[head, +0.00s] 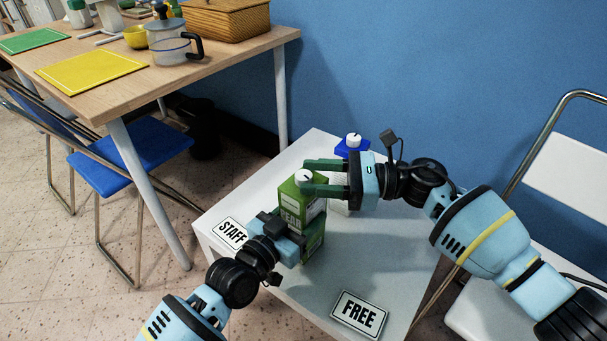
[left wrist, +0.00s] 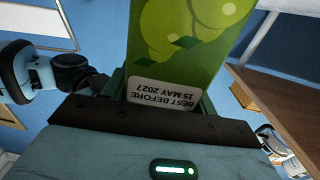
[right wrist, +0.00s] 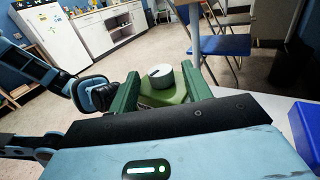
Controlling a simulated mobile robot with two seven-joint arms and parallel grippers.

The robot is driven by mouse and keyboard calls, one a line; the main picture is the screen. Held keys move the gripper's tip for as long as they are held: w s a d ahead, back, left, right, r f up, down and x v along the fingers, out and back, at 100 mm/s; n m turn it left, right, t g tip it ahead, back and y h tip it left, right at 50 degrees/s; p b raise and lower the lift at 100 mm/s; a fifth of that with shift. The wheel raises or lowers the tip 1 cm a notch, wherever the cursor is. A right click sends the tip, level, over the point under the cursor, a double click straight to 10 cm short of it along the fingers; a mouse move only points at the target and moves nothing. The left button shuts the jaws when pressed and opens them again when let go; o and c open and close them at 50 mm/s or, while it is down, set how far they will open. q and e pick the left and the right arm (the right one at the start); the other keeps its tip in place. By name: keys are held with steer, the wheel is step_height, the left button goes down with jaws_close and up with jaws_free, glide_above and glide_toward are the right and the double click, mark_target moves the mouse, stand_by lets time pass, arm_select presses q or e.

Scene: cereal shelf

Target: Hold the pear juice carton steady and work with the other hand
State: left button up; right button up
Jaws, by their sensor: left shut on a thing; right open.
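The pear juice carton (head: 290,207) is green with a white cap (head: 304,176) and stands upright on the white table (head: 372,258). My left gripper (head: 294,246) is shut on the carton's lower body. In the left wrist view the carton (left wrist: 185,45) shows pears and a "best before 15 May 2027" label between the fingers. My right gripper (head: 325,178) is open at the carton's top. In the right wrist view its green fingers lie on either side of the white cap (right wrist: 161,76), with gaps; whether they touch it I cannot tell.
A blue carton (head: 352,148) with a white cap stands behind my right gripper. A wooden table (head: 100,62) with pots and a basket stands back left, beside a blue chair (head: 150,150). A white chair (head: 572,172) stands right.

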steer(key=shift+w+a, duration=0.1)
steer(key=shift+a, duration=1.2)
steer(key=c, duration=1)
